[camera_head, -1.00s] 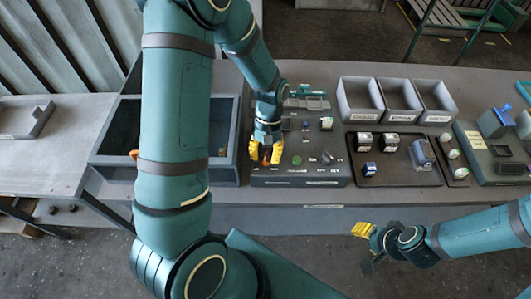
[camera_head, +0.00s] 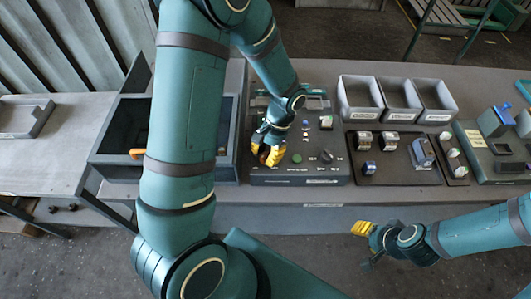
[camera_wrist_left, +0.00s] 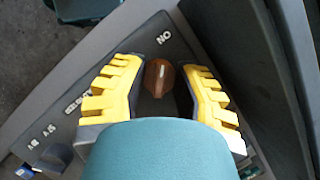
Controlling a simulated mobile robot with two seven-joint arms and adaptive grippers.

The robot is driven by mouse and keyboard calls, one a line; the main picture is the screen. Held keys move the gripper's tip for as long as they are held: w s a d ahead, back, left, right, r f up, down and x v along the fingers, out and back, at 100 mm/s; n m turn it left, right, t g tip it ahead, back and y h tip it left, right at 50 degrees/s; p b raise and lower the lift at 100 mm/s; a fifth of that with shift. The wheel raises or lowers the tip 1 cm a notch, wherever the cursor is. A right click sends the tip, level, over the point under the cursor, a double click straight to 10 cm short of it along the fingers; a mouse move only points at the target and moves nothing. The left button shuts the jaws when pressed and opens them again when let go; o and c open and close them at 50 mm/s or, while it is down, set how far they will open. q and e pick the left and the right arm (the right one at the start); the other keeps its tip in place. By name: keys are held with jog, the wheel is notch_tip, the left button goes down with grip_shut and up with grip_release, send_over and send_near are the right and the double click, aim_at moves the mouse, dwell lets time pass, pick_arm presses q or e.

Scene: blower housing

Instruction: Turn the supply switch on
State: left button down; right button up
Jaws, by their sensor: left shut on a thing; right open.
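The supply switch is a brown rotary knob (camera_wrist_left: 159,77) on the front left of the dark control panel (camera_head: 300,181), seen in the left wrist view beside a white "ON" mark. A pale line runs along the knob. My left gripper (camera_head: 268,158) points down at the panel and is shut on the knob, its yellow fingers on either side; it also shows in the left wrist view (camera_wrist_left: 160,85). In the head view the fingers hide the knob. My right gripper (camera_head: 361,240) is open and empty, in front of the bench at the lower right.
On the panel, a green button (camera_head: 297,158) and a black knob (camera_head: 326,156) stand right of my left gripper. A grey bin (camera_head: 112,172) lies to the left. Open grey trays (camera_head: 360,98) and a dark board (camera_head: 395,180) with parts are to the right.

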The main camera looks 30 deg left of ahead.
pick_arm(q)
jog(key=shift+s, duration=0.1)
dwell(0.3)
jog(key=c, duration=0.7)
grip_release()
jog(key=shift+o, duration=0.2)
jog(key=v, duration=1.2)
jog(key=shift+d+f, duration=0.1)
jog(key=shift+f, duration=0.05)
